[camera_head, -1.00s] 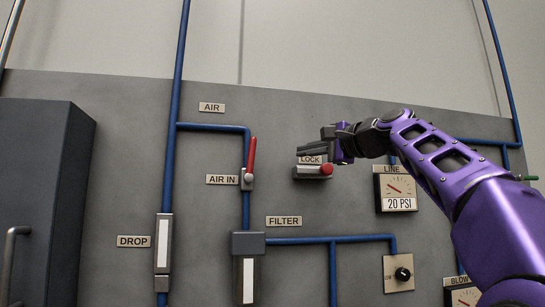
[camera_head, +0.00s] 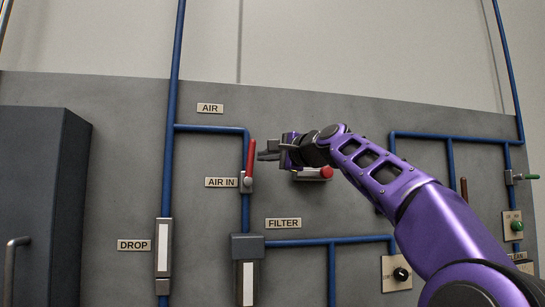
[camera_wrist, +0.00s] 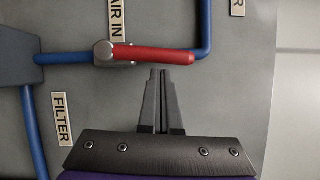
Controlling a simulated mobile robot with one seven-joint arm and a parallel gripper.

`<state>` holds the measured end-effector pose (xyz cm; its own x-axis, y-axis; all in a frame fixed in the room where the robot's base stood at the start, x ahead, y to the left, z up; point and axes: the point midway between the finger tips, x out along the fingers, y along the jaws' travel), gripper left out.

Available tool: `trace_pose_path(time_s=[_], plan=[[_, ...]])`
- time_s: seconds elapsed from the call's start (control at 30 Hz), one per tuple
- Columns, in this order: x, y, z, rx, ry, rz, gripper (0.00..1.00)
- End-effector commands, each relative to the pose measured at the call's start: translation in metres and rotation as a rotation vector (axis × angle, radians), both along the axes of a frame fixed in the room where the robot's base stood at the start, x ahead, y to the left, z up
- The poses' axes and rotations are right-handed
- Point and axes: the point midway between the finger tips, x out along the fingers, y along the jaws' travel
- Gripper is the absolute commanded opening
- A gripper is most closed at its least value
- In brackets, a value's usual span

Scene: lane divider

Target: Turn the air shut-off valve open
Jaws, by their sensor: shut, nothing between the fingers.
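The air shut-off valve has a red lever handle (camera_head: 251,158) on a grey pivot (camera_head: 247,182), beside the "AIR IN" label (camera_head: 221,182). The lever points up, nearly in line with the blue vertical pipe below it. In the wrist view the red lever (camera_wrist: 155,55) lies across the picture, its pivot (camera_wrist: 104,53) at left. My gripper (camera_head: 262,156) is just right of the lever in the head view.
A lock box with a red knob (camera_head: 326,172) sits behind my gripper, partly hidden. The filter (camera_head: 248,246) hangs below the valve, with a blue pipe (camera_head: 340,239) running right from it. A dark cabinet (camera_head: 45,190) stands at left.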

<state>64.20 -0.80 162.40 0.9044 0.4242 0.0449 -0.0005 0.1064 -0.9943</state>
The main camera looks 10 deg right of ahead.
Motion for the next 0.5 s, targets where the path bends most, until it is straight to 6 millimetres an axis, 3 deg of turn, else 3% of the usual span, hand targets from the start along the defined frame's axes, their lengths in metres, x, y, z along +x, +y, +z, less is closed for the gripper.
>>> trace_pose_path(time_s=[0.27, 0.5], plan=[[0.000, 0.001, 0.001, -0.001, 0.000, 0.000, 0.00], [-0.002, 0.018, 0.006, -0.001, -0.001, 0.002, 0.00]])
